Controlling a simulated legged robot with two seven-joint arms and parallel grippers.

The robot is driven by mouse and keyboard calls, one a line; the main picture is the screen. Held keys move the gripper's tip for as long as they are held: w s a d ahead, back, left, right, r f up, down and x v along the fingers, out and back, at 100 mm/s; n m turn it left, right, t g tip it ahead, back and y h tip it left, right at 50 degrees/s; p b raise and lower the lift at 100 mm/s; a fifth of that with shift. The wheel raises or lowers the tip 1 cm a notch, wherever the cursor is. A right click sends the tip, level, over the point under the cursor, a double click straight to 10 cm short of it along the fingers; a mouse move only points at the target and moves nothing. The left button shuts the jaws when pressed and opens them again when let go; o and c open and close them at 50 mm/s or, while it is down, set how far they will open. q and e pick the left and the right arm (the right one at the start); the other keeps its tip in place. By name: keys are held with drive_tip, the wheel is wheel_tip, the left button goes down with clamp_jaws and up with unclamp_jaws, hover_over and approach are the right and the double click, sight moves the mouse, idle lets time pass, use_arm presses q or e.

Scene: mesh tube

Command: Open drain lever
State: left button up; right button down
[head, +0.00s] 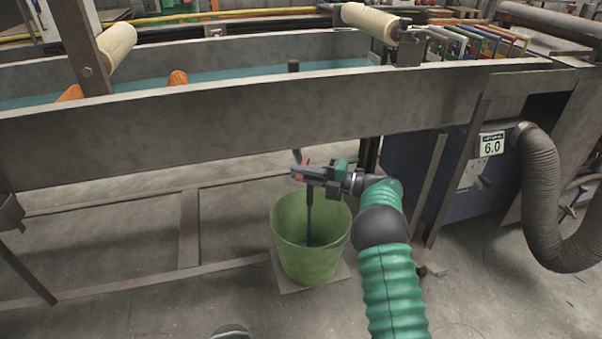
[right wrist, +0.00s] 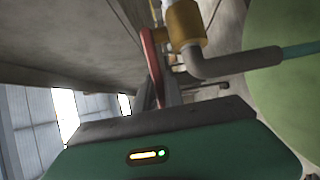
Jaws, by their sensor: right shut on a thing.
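The red drain lever (head: 304,162) is below the long metal trough, above the bucket. My right gripper (head: 306,174) is shut on it, reaching in from the right. In the right wrist view the red lever (right wrist: 151,62) runs down behind the gripper's dark edge, beside a brass valve body (right wrist: 186,22). A dark elbow pipe (right wrist: 225,64) leaves the valve, and a thin teal strip, looking like liquid, comes from its mouth. My left gripper is not in view.
The metal trough (head: 200,125) with teal liquid spans the view above the bucket. A blue cabinet marked 6.0 (head: 491,145) and a thick grey hose (head: 545,205) stand right. Floor rails (head: 189,230) lie left of the bucket.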

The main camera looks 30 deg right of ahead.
drive_tip(key=shift+f, duration=0.1)
drive_tip(key=c, duration=1.4)
unclamp_jaws()
drive_tip(key=shift+w+f, duration=0.15)
drive_tip(key=shift+w, duration=0.05)
drive_tip(key=shift+c, duration=0.2)
drive_tip(key=shift+s+d, duration=0.1)
drive_tip(key=shift+s, duration=0.05)
drive_tip(key=p+v, duration=0.6)
drive_tip(key=v, duration=1)
drive_tip(key=shift+s+d, duration=0.2)
drive_tip(key=shift+s, duration=0.05)
drive_tip(key=shift+w, duration=0.1)
